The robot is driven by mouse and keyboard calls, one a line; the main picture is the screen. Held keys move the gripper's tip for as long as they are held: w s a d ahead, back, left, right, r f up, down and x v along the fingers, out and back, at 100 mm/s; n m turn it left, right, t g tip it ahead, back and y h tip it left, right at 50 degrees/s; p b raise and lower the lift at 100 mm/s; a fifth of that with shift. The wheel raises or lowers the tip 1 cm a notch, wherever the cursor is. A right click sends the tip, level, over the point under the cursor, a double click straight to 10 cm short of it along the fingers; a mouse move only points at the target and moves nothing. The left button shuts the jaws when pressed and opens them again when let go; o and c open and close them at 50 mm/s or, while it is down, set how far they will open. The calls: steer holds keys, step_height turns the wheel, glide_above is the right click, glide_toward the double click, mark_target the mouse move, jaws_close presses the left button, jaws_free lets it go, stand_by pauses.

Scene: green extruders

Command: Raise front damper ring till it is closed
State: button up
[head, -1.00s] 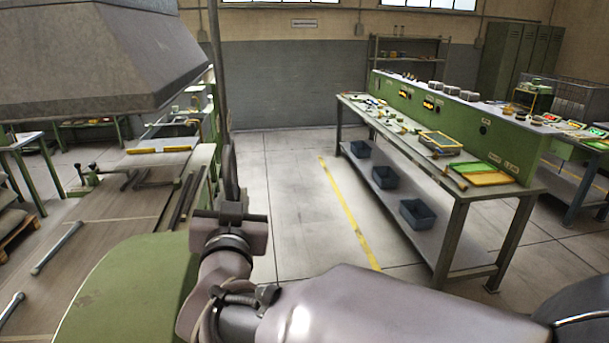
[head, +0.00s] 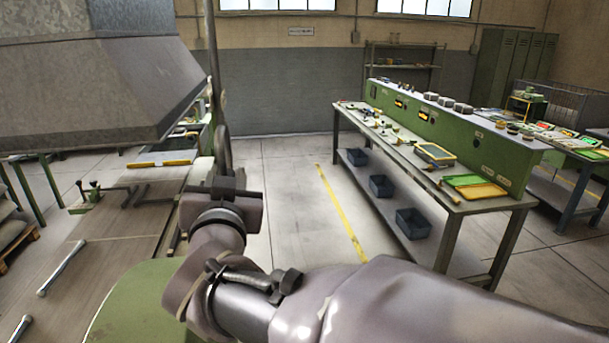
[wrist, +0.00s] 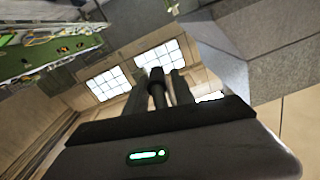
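A dark upright ring (head: 222,153), seen nearly edge-on, is at the lower part of a thin vertical rod (head: 211,55) beside the grey hood; I take it for the front damper ring. My gripper (head: 224,172) is at the ring's lower end, its fingers mostly hidden by my wrist in the head view. In the wrist view, my gripper (wrist: 158,80) points up toward the windows, with a dark upright piece (wrist: 157,92) between its two fingers. Whether the fingers press on that piece cannot be made out. The damper itself is not recognisable.
The grey hood (head: 90,90) fills the upper left, close to the rod. A green machine surface (head: 125,308) lies below my arm. A long workbench with a green console (head: 455,135) stands at the right. The floor (head: 290,200) between is clear.

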steer(key=shift+o, duration=0.5)
steer(key=shift+f, duration=0.2)
steer(key=v, duration=1.7)
steer(key=shift+s, duration=0.2)
